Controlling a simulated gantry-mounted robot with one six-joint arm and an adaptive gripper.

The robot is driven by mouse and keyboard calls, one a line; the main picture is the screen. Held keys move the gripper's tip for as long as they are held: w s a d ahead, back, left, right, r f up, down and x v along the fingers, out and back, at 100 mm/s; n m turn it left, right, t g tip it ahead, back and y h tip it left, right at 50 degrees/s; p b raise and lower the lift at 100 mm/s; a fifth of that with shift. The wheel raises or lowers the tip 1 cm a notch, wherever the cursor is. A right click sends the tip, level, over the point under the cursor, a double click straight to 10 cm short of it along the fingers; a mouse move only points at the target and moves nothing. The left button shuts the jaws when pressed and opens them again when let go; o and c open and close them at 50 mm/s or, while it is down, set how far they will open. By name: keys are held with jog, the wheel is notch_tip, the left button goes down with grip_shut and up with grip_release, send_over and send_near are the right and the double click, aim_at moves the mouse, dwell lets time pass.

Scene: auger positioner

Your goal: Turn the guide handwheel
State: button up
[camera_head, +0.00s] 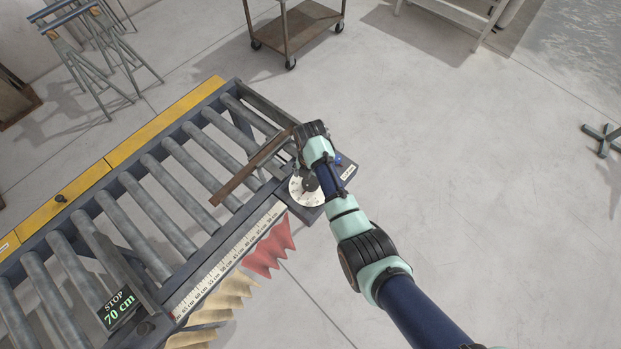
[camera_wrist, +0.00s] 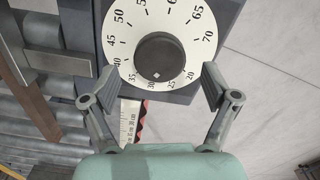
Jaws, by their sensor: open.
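The guide handwheel is a dark round knob (camera_wrist: 160,62) with a small white mark, in the middle of a white numbered dial (camera_wrist: 128,38). In the wrist view the white mark points to the lower side, near the 30 on the dial. My gripper (camera_wrist: 157,88) is open, with one finger on each side below the knob, not closed on it. In the head view the dial (camera_head: 305,191) shows partly at the end of the roller table, and my wrist covers much of it. The fingertips are hidden there.
A roller table (camera_head: 135,200) with a yellow edge runs to the left. A rusty brown bar (camera_head: 250,168) lies across its rollers. A ruler (camera_head: 232,258) runs along its near side beside red and tan strips (camera_head: 270,247). A sign (camera_head: 118,308) reads STOP 70 cm.

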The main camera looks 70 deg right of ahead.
aim_at(311, 184)
notch_tip(311, 184, down, 2)
jog(key=shift+f, duration=0.1)
jog(key=c, duration=1.2)
